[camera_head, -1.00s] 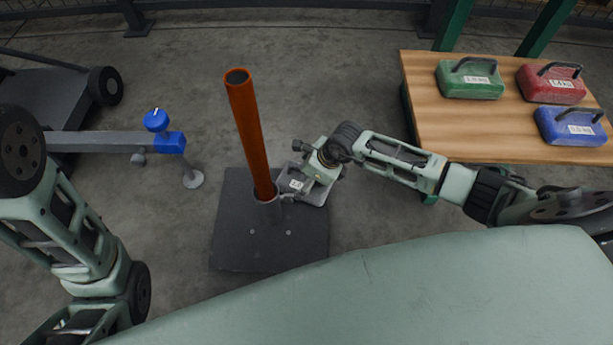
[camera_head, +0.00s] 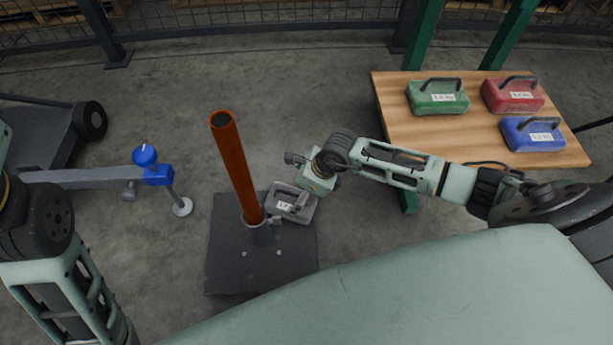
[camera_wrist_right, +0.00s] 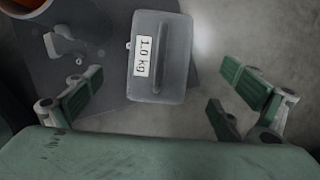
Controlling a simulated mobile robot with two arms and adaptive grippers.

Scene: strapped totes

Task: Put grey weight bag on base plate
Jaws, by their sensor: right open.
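The grey weight bag (camera_head: 291,203), with a handle and a white label, lies on the upper right corner of the dark base plate (camera_head: 235,270), beside the orange post (camera_head: 235,165). In the right wrist view the bag (camera_wrist_right: 160,57) shows its 1.0 kg label and its handle. It overlaps the plate's (camera_wrist_right: 95,75) corner, with part of it past the edge. My right gripper (camera_head: 305,185) is just up and right of the bag. In the right wrist view its fingers (camera_wrist_right: 165,100) are spread wide, with nothing between them. My left arm is at the left, its gripper out of frame.
A wooden table (camera_head: 440,145) at the right bears a green weight bag (camera_head: 437,98), a red one (camera_head: 513,97) and a blue one (camera_head: 533,136). A grey beam with a blue clamp (camera_head: 158,175) and a wheeled cart (camera_head: 50,130) stand at the left.

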